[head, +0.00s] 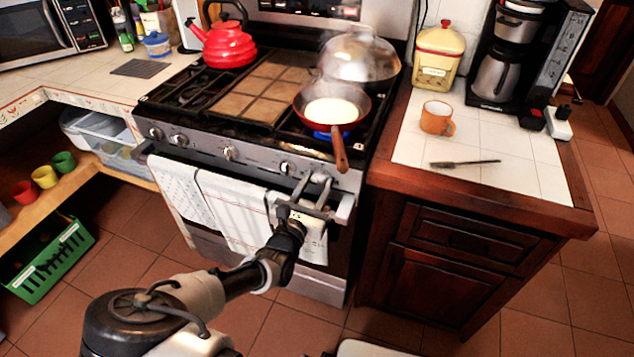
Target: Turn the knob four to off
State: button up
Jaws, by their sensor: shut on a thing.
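A row of round silver knobs runs along the front panel (205,143) of the stove. One knob (287,168) shows just left of my gripper. My gripper (318,180) is at the right end of the panel and is shut on a knob there, which its fingers mostly hide. I cannot tell that knob's angle or its number. A blue flame (333,136) burns on the front right burner under a red frying pan (355,112) with pale yellow food in it.
The pan's wooden handle (339,153) juts over the front edge, just above my gripper. Towels (228,210) hang on the oven rail below. A large domed lid (360,58) and a red kettle (229,46) are at the back. An orange mug (436,118) stands on the right counter.

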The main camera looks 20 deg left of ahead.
jog(key=m+p, duration=0.3)
jog(key=m, duration=0.1)
jog(key=shift+r, duration=0.2)
jog(key=m+p, duration=0.1)
jog(key=m, duration=0.3)
jog(key=shift+d+f+m+p, duration=0.1)
jog(key=shift+m+p, duration=0.2)
jog(key=shift+p, duration=0.1)
jog(key=m, duration=0.4)
jog(key=shift+f, duration=0.1)
jog(key=shift+m, duration=2.3)
jog(key=o, duration=1)
jog(key=shift+o, duration=0.2)
jog(key=s+a, duration=0.1)
jog(key=s, duration=1.6)
jog(key=shift+s+a, duration=0.15)
jog(key=shift+a, duration=0.05)
